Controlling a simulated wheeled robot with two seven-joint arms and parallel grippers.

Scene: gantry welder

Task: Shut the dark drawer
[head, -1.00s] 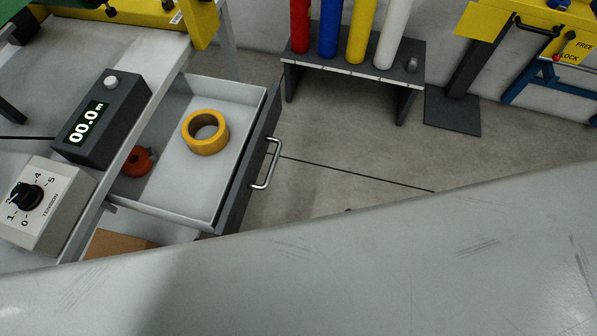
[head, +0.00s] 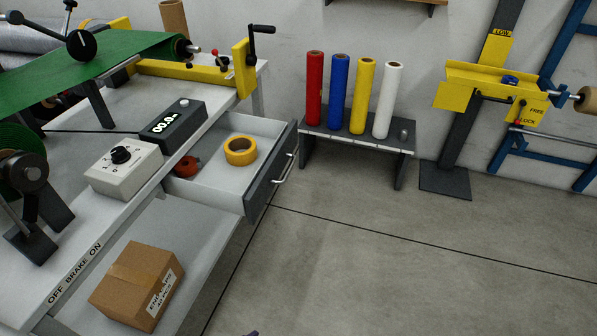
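The dark drawer (head: 266,176) is pulled out from under the white workbench, to the right of the bench edge. Its dark grey front carries a metal bar handle (head: 286,168) facing right. Its light interior holds a yellow tape roll (head: 240,151) and a smaller orange-red ring (head: 187,168).
A control box with a dial (head: 120,171) and a dark display box (head: 173,127) sit on the bench. A cardboard box (head: 137,284) lies on the lower shelf. A stand (head: 355,138) holds coloured rolls behind the drawer. The floor (head: 370,260) right of the drawer is clear.

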